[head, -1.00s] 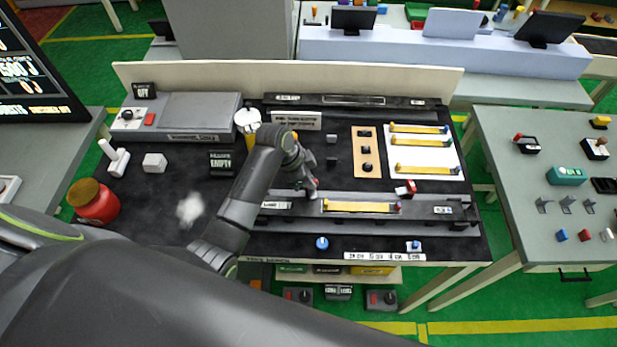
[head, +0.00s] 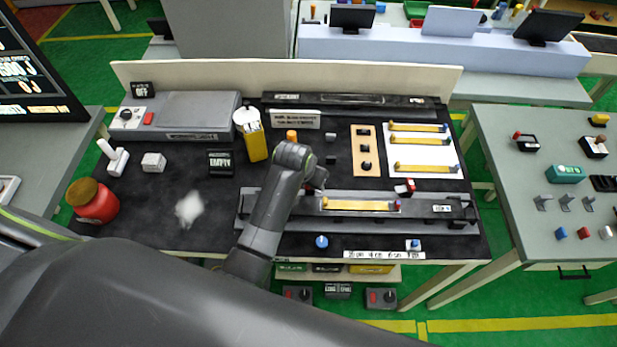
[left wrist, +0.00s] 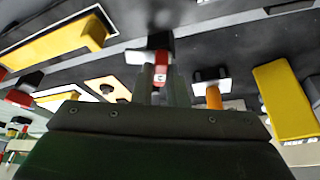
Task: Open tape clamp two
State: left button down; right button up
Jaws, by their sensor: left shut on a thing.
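In the head view a clamp with a red part and a white tab (head: 404,187) stands at the back edge of the grey rail (head: 428,200). A yellow strip (head: 355,205) lies along the rail. My left gripper (head: 318,184) is at the rail, near the strip's left end. In the left wrist view my left gripper (left wrist: 163,88) is shut on a red clamp lever (left wrist: 160,70), with a black and white part (left wrist: 150,53) beyond it. The yellow strip also shows there (left wrist: 60,46). Which clamp number this is cannot be read. My right gripper is out of view.
A yellow bottle with a white cap (head: 254,140) and an orange-topped peg (head: 292,136) stand behind my left arm. A white board with several yellow strips (head: 447,172) lies at the back right. A blue knob (head: 321,242) sits in front of the rail.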

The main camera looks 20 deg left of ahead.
pick_arm(q)
jog(key=shift+n+y, duration=0.3)
jog(key=shift+n, duration=0.5)
jog(key=shift+r, duration=0.1)
jog(key=c, duration=1.4)
grip_release()
jog(key=shift+c, duration=0.2)
